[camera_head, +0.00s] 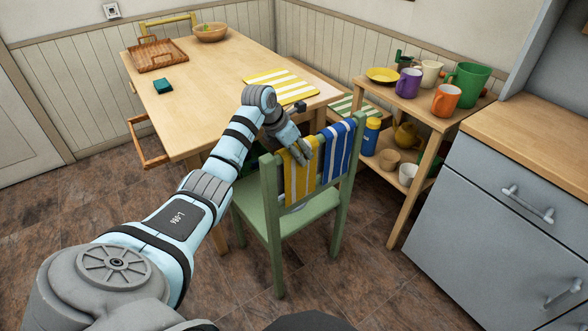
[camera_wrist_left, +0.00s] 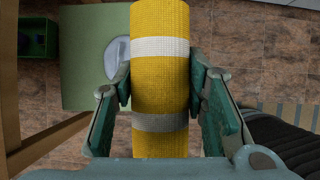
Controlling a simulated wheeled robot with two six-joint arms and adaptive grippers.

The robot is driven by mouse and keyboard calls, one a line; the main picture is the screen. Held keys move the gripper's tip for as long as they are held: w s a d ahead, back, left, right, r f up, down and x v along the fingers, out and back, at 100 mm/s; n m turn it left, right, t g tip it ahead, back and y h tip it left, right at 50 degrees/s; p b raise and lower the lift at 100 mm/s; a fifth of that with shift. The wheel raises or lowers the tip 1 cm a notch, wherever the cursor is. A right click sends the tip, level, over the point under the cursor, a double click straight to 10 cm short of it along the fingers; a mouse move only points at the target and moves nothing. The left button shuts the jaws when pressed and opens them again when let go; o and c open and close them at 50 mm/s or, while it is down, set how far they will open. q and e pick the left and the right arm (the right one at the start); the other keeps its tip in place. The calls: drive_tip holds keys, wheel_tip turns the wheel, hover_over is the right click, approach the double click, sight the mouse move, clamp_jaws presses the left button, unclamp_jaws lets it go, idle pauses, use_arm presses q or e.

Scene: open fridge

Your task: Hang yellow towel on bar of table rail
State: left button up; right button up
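The yellow towel (camera_head: 301,184) with pale stripes hangs at the back of the green chair (camera_head: 270,205), beside a blue striped towel (camera_head: 337,150). My left gripper (camera_head: 299,151) is at the top of the yellow towel. In the left wrist view the yellow towel (camera_wrist_left: 160,85) runs between the fingers of my left gripper (camera_wrist_left: 160,88), which press close on both its sides. How the towel meets the chair's top bar is hidden by the gripper. A wooden rail (camera_head: 152,160) sticks out from the near left side of the table (camera_head: 215,85). My right gripper is not in view.
The table holds a wicker tray (camera_head: 158,56), a bowl (camera_head: 211,32), a teal block (camera_head: 163,86) and a yellow striped mat (camera_head: 280,84). A shelf (camera_head: 420,110) with mugs stands right of the chair, beside a grey cabinet (camera_head: 500,215). Floor left of my arm is clear.

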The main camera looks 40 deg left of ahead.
use_arm(q)
wheel_tip(320, 180, up, 21)
drive_tip(key=p, duration=2)
drive_tip(key=shift+r, duration=0.15)
drive_tip(key=shift+c, duration=0.5)
drive_tip(key=shift+f, duration=0.2)
drive_tip(key=s+d+p, duration=0.6)
drive_tip(key=s+d, duration=0.1)
drive_tip(key=s, duration=0.2)
drive_tip(key=shift+s+d, duration=0.15)
drive_tip(key=shift+s, duration=0.15)
